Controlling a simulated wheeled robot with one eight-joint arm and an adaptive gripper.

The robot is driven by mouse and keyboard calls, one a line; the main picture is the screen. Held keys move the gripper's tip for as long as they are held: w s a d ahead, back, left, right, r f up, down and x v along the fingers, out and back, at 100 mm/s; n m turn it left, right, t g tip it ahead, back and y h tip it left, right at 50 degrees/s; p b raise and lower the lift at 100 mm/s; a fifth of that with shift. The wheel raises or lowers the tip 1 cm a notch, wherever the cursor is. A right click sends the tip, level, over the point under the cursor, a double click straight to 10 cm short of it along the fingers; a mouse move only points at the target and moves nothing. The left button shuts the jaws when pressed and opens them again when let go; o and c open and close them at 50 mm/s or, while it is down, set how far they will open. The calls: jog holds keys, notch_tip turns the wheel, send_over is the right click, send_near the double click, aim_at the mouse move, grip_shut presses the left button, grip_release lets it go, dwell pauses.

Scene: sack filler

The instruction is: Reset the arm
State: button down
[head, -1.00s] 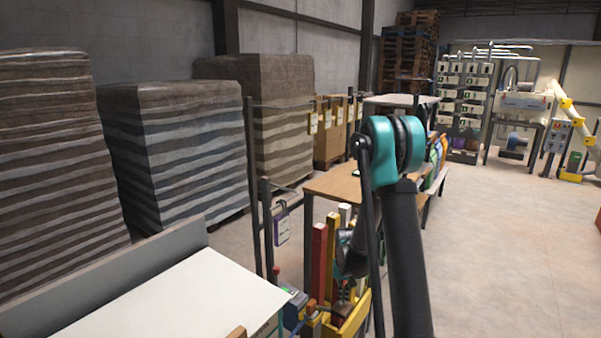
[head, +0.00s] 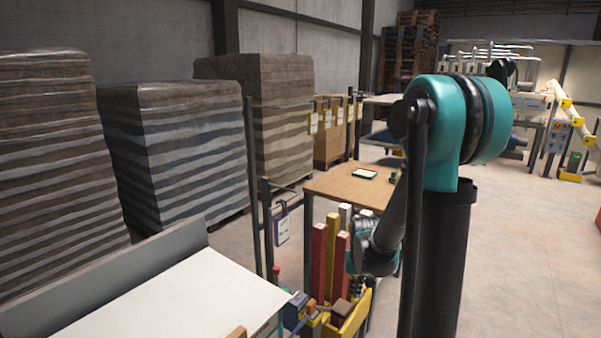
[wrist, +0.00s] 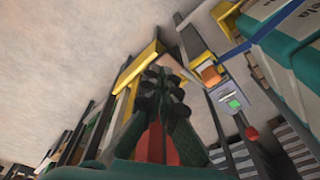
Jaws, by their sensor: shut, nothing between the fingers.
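My arm stands at the right of centre in the head view, with its teal joint large and near the camera. My gripper (head: 358,285) is low in the head view, in front of the red and yellow posts (head: 326,245), small and partly dark there. In the wrist view my gripper (wrist: 164,85) points at the yellow frame (wrist: 140,65), its dark fingers together with nothing between them. I cannot tell the exact gap between the gripper and the yellow frame.
A white-topped table (head: 190,295) is at lower left. A wooden table (head: 345,186) with a small tablet-like item (head: 365,174) stands behind the posts. Wrapped pallet stacks (head: 180,150) line the left wall. The floor (head: 530,240) at right is open.

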jog(key=s+d+r+t, duration=0.2)
jog(key=s+r, duration=0.2)
jog(key=s, duration=1)
jog(key=shift+s+n+t, duration=0.2)
jog(key=shift+n+t, duration=0.1)
jog(key=shift+n, duration=0.1)
jog(key=shift+r, duration=0.1)
